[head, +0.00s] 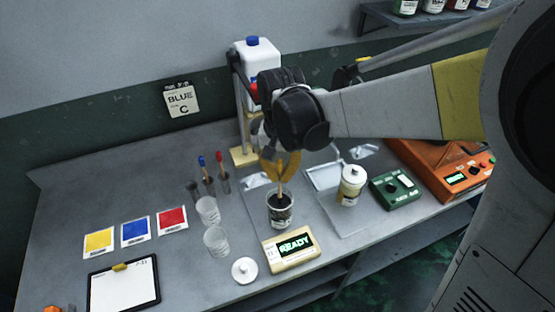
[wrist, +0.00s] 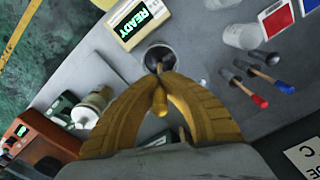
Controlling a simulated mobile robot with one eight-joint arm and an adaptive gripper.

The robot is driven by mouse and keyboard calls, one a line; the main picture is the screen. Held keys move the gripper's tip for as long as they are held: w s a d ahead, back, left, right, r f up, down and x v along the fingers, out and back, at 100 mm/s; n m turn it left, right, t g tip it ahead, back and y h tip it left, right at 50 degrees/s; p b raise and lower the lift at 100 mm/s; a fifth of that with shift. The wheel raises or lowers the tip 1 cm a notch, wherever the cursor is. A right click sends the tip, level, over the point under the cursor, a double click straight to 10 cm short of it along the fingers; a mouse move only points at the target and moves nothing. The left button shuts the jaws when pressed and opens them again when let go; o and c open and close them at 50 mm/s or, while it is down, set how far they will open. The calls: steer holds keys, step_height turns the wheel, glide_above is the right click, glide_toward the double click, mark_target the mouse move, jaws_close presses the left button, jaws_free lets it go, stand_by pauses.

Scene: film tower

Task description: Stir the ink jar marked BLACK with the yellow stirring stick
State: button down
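My gripper (head: 281,176) is above the front middle of the bench, with its yellow fingers closed around the stirring stick (head: 282,190). In the wrist view the stick's rounded yellow upper end (wrist: 159,102) shows between the fingers. The stick points down into an open jar (head: 281,221) with a dark mouth and a label too small to read. The wrist view shows the same jar mouth (wrist: 153,55) just beyond the fingertips. The stick's lower end is hidden in the jar, and its depth cannot be told.
A READY display box (head: 290,251) and a white lid (head: 244,270) lie in front of the jar. Clear cups (head: 216,241) stand to its left. A white-lidded jar (head: 351,187) and a green device (head: 396,190) stand to its right.

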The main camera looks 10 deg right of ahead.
mark_target(280, 161)
steer(key=shift+r+p, duration=1.75)
steer(key=shift+r, duration=0.9)
steer(key=shift+r+p, duration=1.85)
steer(key=shift+r, duration=0.65)
